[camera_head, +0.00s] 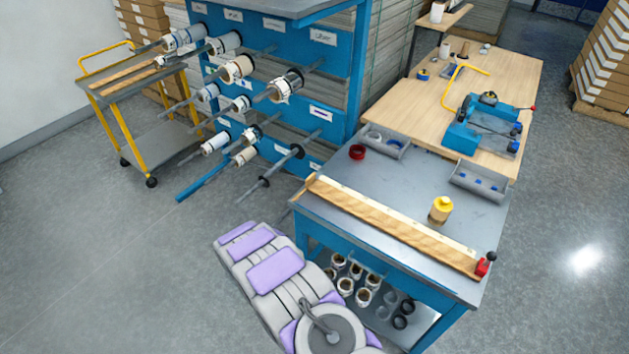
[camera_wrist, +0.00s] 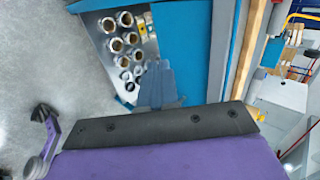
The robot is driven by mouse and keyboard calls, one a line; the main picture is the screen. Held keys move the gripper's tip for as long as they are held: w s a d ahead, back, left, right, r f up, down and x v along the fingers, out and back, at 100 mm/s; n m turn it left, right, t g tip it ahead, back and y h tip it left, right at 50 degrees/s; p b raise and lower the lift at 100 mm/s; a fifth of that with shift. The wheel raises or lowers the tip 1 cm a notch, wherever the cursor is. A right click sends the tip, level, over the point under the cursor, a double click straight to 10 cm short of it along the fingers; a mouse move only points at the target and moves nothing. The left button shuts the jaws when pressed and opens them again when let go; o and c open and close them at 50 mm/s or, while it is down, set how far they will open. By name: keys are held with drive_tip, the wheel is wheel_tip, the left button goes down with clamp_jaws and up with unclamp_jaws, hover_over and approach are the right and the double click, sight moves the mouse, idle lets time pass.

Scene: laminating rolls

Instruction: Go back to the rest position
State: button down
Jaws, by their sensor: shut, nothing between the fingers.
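My gripper (camera_wrist: 158,68) shows in the wrist view as narrow grey-blue fingers, closed together with nothing between them. Beyond its tips is the lower shelf (camera_wrist: 151,46) of the blue workbench, with several rolls standing on it. The gripper appears apart from them. In the head view my grey and purple arm lies low in front of the workbench (camera_head: 338,218); the gripper cannot be made out there. The rolls (camera_head: 363,297) on the lower shelf also show in the head view, just right of my arm.
The bench top holds a wooden strip with a ruler (camera_head: 390,232), a yellow-capped bottle (camera_head: 440,209), grey bins (camera_head: 478,181) and red tape (camera_head: 357,152). A blue rack (camera_head: 300,75) with protruding roll rods and a yellow cart (camera_head: 137,95) stand behind. Floor at left is clear.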

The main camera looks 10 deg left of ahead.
drive_tip(key=w+r+n+y, duration=0.3)
drive_tip(key=w+r, duration=0.1)
drive_tip(key=r, duration=0.6)
drive_tip(key=w+r+n+y, duration=0.3)
drive_tip(key=r, duration=0.6)
drive_tip(key=s+d+r+n+g+y, duration=0.1)
drive_tip(key=s+d+r+n+y, duration=0.15)
drive_tip(key=r, duration=0.35)
drive_tip(key=s+d+r+n+g+y, duration=0.1)
drive_tip(key=s+d+r+n, duration=0.1)
drive_tip(key=d+r+n, duration=0.3)
drive_tip(key=s+d+r+n+g+h, duration=0.1)
drive_tip(key=s+d+r+n+g, duration=0.1)
drive_tip(key=s+d, duration=0.8)
drive_tip(key=s+d+r+n+g+h, duration=0.2)
drive_tip(key=s+d, duration=0.8)
drive_tip(key=s, duration=0.9)
drive_tip(key=s+d+r+n+g+h, duration=0.2)
drive_tip(key=s+d+r+n+g, duration=0.1)
drive_tip(key=s+d, duration=0.8)
drive_tip(key=s+n+g, duration=0.1)
drive_tip(key=s+n, duration=0.1)
drive_tip(key=s, duration=0.1)
drive_tip(key=shift+s+r+g, duration=0.15)
drive_tip(key=shift+r+g, duration=0.15)
drive_tip(key=shift+r, duration=0.1)
